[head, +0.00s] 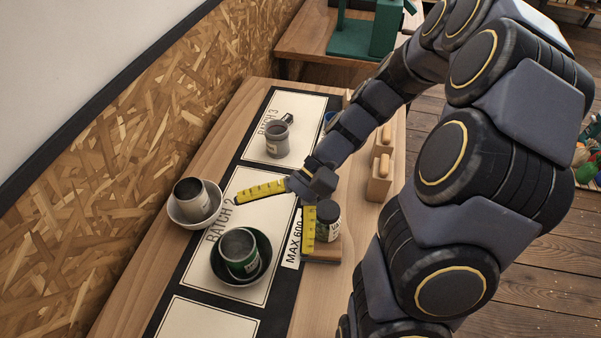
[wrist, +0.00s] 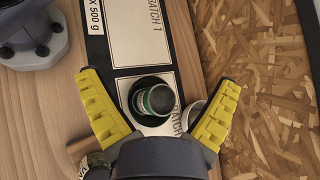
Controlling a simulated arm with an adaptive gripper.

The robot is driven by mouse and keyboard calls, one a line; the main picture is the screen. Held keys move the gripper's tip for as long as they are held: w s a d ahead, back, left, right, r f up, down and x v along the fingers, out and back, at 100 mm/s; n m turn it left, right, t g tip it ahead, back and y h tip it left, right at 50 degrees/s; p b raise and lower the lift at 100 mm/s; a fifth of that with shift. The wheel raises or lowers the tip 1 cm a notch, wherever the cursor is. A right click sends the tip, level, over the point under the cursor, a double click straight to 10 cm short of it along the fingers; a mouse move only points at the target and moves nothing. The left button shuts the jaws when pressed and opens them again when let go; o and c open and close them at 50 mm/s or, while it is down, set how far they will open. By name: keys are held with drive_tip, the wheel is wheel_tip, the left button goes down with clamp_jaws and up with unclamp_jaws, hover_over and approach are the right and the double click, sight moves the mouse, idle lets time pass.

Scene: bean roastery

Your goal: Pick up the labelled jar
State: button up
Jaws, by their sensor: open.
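The labelled jar (head: 329,226) is small, with a dark lid and a pale label. It stands on a wooden block (head: 326,252) at the mat's right edge in the head view. In the wrist view the jar (wrist: 96,164) shows only in part at the lower left, cut by the frame's edge and my gripper. My gripper (head: 273,225) is open and empty, its yellow fingers spread wide over the mat. One finger passes in front of the jar's left side in the head view; whether they touch I cannot tell. The wrist view shows both fingers (wrist: 160,80) apart.
A green cup sits in a dark green bowl (head: 214,265) on the batch mat (head: 250,180). A dark metal cup (head: 191,196) sits in a white bowl at left. A grey jug (head: 277,140) stands further back. Wooden blocks (head: 379,187) stand at right. A chipboard wall borders the left.

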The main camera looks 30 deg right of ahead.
drive_tip(key=w+d+f+m+t+y, duration=0.3)
drive_tip(key=d+m, duration=0.1)
drive_tip(key=d, duration=0.1)
drive_tip(key=m+t+h, duration=0.4)
drive_tip(key=m+t, duration=1)
drive_tip(key=m, duration=0.1)
approach(338, 218)
drive_tip(key=w+d+x, duration=0.1)
drive_tip(key=x, duration=0.9)
drive_tip(key=f+x, duration=0.1)
drive_tip(key=x, duration=0.1)
drive_tip(key=shift+a, duration=0.45)
drive_tip(key=shift+s, duration=0.1)
drive_tip(key=c, duration=1.2)
